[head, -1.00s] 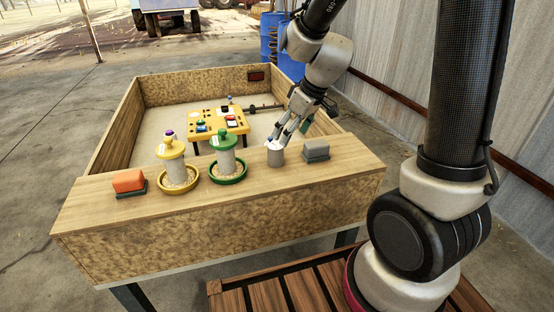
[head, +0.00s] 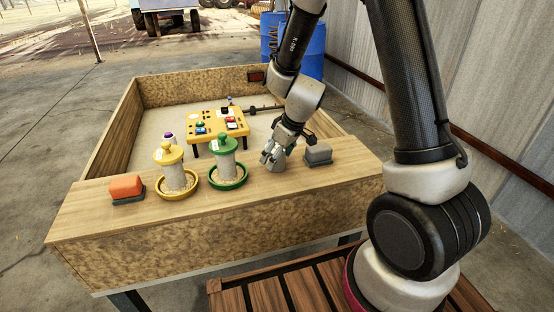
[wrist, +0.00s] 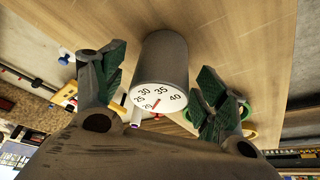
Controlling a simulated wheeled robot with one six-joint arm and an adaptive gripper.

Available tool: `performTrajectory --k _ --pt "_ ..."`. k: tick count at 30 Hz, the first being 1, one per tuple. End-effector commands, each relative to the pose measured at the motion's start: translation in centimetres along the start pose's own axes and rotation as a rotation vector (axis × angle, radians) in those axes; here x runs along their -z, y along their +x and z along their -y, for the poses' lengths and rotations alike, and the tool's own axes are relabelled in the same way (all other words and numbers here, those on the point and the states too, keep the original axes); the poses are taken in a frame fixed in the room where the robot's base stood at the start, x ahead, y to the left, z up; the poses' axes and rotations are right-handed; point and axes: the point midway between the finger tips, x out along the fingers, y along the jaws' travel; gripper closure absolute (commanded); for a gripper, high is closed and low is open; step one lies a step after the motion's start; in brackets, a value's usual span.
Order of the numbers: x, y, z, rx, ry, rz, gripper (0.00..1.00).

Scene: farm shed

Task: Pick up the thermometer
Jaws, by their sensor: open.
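The thermometer (wrist: 160,75) is a grey cylinder with a white dial face marked with numbers and a short red pointer. It stands on the wooden ledge (head: 100,205) at the front of the pen. In the head view my gripper (head: 273,158) is down at it and hides most of it. In the wrist view the cylinder is between my two open green-padded fingers, with a gap visible on each side. I cannot see a finger touching it.
On the ledge, a grey block (head: 318,153) stands close right of my gripper, and a green feeder (head: 227,165) close left. Farther left are a yellow feeder (head: 175,175) and an orange block (head: 126,188). A yellow table (head: 217,126) with small items stands inside the pen.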

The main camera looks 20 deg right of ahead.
Motion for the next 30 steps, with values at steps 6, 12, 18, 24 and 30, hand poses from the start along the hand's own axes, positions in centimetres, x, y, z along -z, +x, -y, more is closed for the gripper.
performTrajectory --k 6,12,18,24,30 --pt "0.0 0.0 0.0 0.000 0.000 0.000 0.59" --pt "0.0 0.0 0.0 0.000 0.000 0.000 0.79" --pt "0.1 -0.2 0.0 0.000 -0.002 -0.001 0.79" --pt "1.3 -2.8 0.0 -0.001 -0.005 -0.005 0.79" --pt "2.9 -6.8 0.0 -0.001 -0.003 -0.005 0.79"
